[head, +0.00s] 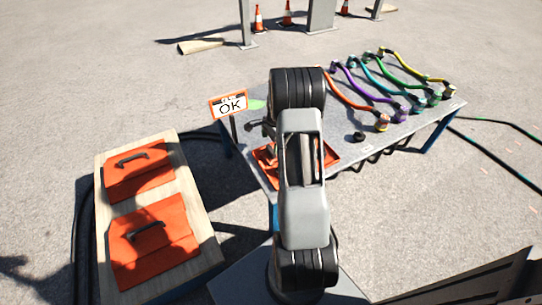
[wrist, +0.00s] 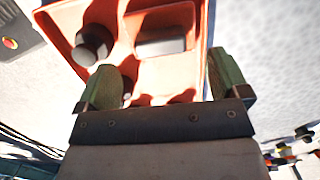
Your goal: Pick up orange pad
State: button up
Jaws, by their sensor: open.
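Two flat orange pieces with dark handles lie on a pale wooden board at the left in the head view, a far one (head: 140,182) and a near one (head: 150,262). I cannot tell which orange thing is the pad. An orange tray (head: 330,157) sits on the grey table, partly hidden by my arm. In the wrist view the orange tray (wrist: 205,70) shows walled compartments, with a dark round knob (wrist: 94,42) and a grey block (wrist: 160,42) inside. My gripper (wrist: 168,78) is open over the tray's edge, with nothing seen held between its greenish fingers.
The wooden board (head: 188,150) stands left of the table (head: 365,130). Several coloured cables with end plugs lie at the table's right. An OK sign (head: 230,106) stands at its left edge. A small black knob (head: 359,137) sits near the front.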

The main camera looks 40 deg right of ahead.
aim_at(271, 149)
jog(key=shift+a+f+b, duration=0.15)
jog(key=shift+f+b, duration=0.4)
jog(key=shift+f, duration=0.8)
jog(key=shift+a+f+b, duration=0.1)
jog(key=shift+f+b, duration=0.45)
jog(key=shift+f, duration=0.75)
jog(key=shift+r, duration=0.1)
jog(key=c, duration=1)
jog(key=shift+r+p, duration=1.65)
jog(key=shift+r, duration=3.35)
